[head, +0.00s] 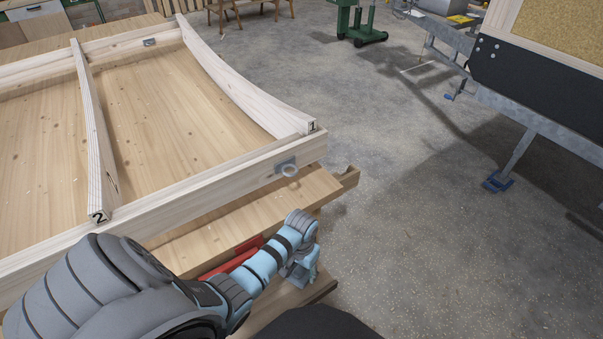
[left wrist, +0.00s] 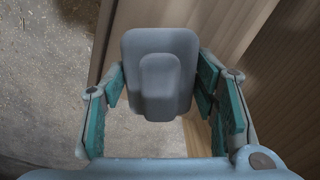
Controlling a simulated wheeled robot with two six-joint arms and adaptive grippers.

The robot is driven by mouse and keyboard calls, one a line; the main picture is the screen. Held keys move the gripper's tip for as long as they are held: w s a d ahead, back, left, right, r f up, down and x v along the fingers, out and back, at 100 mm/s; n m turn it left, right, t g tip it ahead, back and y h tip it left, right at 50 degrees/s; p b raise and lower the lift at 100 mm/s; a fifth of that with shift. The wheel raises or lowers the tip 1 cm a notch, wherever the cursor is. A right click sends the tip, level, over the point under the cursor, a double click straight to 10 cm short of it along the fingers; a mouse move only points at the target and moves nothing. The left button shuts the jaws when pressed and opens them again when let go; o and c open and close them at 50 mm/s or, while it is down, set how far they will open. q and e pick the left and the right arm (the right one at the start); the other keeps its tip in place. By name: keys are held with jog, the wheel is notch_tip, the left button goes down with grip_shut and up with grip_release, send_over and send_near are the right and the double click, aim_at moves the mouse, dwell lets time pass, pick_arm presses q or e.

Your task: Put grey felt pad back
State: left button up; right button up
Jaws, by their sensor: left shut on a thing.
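My left gripper (head: 302,270) hangs beyond the end of my left arm, low beside the near end of the wooden bench. In the left wrist view its two teal-padded fingers stand on either side of a grey, rounded block with a smaller raised tab, which looks like the grey felt pad (left wrist: 160,75). The gripper is shut on it. In the head view I cannot make out the pad apart from the gripper. My right gripper is not in view.
A pale wooden frame with ribs marked 1 and 2 (head: 225,190) lies on the bench (head: 255,212). A red thing (head: 232,262) is below. A trailer (head: 530,85) stands right; the concrete floor between is clear.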

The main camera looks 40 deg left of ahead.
pick_arm(q)
notch_tip(320, 180, down, 3)
jog(key=shift+b, duration=0.5)
jog(key=shift+r, duration=0.15)
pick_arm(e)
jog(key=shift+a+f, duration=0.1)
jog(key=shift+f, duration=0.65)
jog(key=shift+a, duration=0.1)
pick_arm(q)
jog(key=o, duration=1.2)
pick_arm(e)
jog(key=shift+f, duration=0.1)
pick_arm(q)
notch_tip(320, 180, up, 12)
jog(key=p, duration=0.6)
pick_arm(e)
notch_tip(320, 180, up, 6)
